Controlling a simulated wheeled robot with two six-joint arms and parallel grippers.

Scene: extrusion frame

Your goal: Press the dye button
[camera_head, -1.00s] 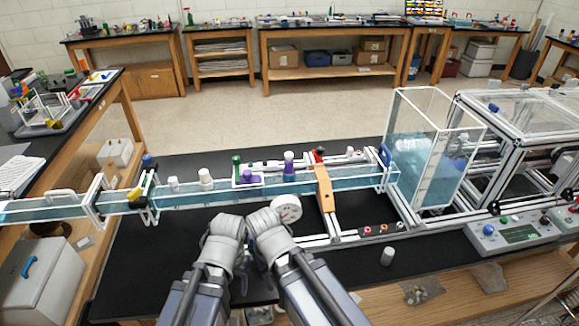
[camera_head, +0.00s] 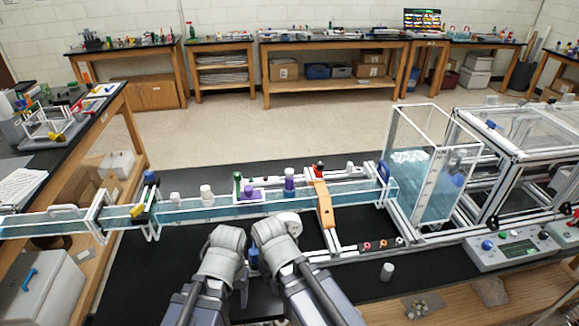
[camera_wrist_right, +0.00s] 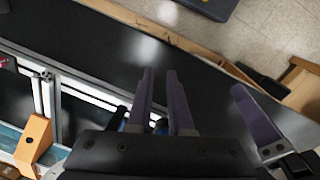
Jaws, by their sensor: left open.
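The task's dye button cannot be told apart for certain. The control panel (camera_head: 515,247) at the right carries a blue button (camera_head: 487,245), a green button (camera_head: 503,235) and a small screen. My left gripper (camera_head: 243,283) points down between my two wrists over the black bench, well left of the panel; its fingers are mostly hidden. One purple finger (camera_wrist_right: 258,112), apparently of my left gripper, shows in the right wrist view. My right gripper (camera_wrist_right: 160,80) shows there with two purple fingers and a narrow empty gap between them. In the head view its fingers are hidden behind the wrist.
A long clear water channel (camera_head: 225,205) with bottles on top crosses the bench. An orange clamp (camera_head: 322,203) spans it. A clear tank (camera_head: 435,185) stands at its right end. A white cup (camera_head: 387,272) and small coloured rings (camera_head: 382,244) lie between my arms and the panel.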

